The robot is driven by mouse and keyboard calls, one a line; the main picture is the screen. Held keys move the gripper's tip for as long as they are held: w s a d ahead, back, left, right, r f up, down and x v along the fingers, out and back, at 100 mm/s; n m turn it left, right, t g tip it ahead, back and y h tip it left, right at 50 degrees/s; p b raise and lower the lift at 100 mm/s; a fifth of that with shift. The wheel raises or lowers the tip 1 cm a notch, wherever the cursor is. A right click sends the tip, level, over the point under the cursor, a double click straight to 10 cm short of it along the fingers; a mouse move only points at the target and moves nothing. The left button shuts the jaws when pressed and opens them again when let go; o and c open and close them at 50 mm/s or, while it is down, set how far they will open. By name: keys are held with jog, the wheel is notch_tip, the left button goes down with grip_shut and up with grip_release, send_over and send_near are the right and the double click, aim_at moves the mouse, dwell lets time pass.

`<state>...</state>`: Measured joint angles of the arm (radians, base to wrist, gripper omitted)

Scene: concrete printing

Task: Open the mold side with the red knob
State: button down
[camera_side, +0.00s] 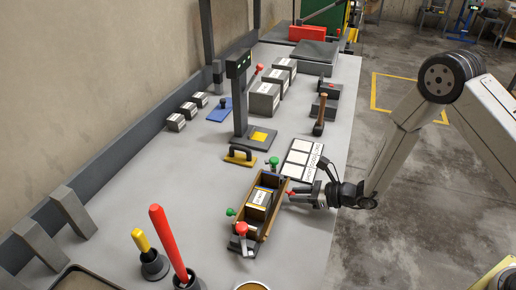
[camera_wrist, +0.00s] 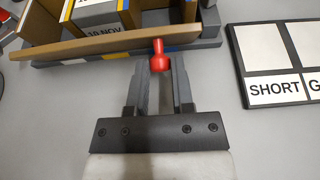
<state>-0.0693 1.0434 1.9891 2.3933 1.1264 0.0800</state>
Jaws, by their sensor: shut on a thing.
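The mold is a wooden box on a grey base (camera_side: 247,245) near the front of the bench, holding a block with a white label (camera_side: 260,197). Its brown side panel (camera_wrist: 95,46) faces my gripper in the wrist view and is slightly slanted against the base edge. A red knob (camera_wrist: 158,48) sticks out from this panel. My gripper (camera_wrist: 162,68) is shut on the red knob, one finger on each side. In the side view, my gripper (camera_side: 294,194) reaches the mold from the right; the fingers partly hide the knob.
A second red knob (camera_side: 241,228) stands at the mold's near end. Green knobs (camera_side: 273,161) (camera_side: 230,211) stand at its far end and left side. A labelled board (camera_wrist: 280,62) lies close on the right.

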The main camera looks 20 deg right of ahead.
jog(key=shift+s+d+f+t+y, duration=0.15)
jog(key=shift+f+t+y, duration=0.15)
jog(key=shift+t+y, duration=0.2)
jog(key=shift+c, duration=2.4)
grip_release()
jog(key=shift+d, duration=0.1)
jog(key=shift+v, duration=3.8)
